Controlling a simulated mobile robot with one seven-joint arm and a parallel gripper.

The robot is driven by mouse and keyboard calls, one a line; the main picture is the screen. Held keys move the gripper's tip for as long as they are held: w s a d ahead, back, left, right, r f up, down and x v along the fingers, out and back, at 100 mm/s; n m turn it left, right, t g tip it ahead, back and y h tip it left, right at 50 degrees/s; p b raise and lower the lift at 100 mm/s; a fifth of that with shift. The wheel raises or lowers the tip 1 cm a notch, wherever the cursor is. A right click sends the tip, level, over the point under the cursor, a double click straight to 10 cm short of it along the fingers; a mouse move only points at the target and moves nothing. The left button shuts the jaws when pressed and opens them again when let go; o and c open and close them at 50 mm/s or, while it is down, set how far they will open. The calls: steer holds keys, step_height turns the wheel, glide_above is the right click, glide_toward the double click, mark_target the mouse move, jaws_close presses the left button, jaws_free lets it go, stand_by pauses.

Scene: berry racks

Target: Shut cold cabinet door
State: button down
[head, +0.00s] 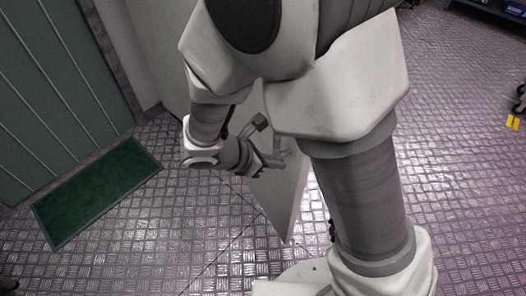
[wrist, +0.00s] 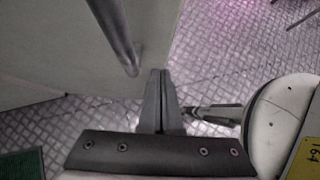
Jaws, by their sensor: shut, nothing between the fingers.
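The cold cabinet door (head: 283,205) is a pale panel standing out over the floor, seen steeply from above in the head view and partly hidden by my arm. In the wrist view the door (wrist: 55,50) fills the upper left, with a round metal bar handle (wrist: 113,35) along it. My gripper (wrist: 161,73) is shut and empty, its fingertips just right of the handle's lower end and close to the door's edge. I cannot tell whether they touch the door. In the head view my gripper (head: 275,162) is beside the door panel. The cabinet's inside is hidden.
A green mat (head: 97,190) lies on the metal tread floor (head: 190,235) at left, before a green ribbed door (head: 55,80). A pale upright surface (head: 165,45) stands behind my arm. Yellow marks (head: 513,122) show at far right. The floor right of my arm is mostly clear.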

steer(key=shift+w+d+r, duration=0.1)
steer(key=shift+w+d, duration=0.45)
steer(key=shift+d, duration=0.25)
steer(key=shift+w+d, duration=0.5)
steer(key=shift+d, duration=0.25)
